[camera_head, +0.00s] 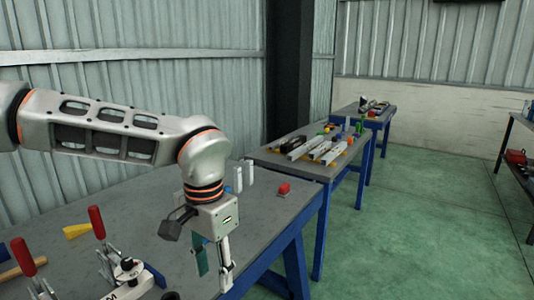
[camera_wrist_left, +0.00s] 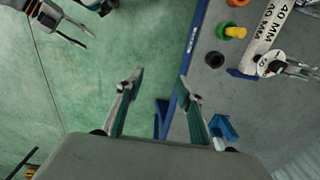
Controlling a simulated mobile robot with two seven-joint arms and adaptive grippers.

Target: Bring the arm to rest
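My left arm reaches in from the left in the head view, and its left gripper (camera_head: 213,272) hangs pointing down over the right edge of the near workbench (camera_head: 130,205). In the left wrist view the two fingers of the left gripper (camera_wrist_left: 160,78) stand wide apart. Nothing is between them except the view of the green floor and the blue bench edge. My right gripper (camera_wrist_left: 90,40) shows at the upper left of the left wrist view, over the floor. Its two prongs are apart and hold nothing visible.
A dark shelf (camera_head: 520,150) stands at the right edge. Green floor (camera_head: 420,225) is open between.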

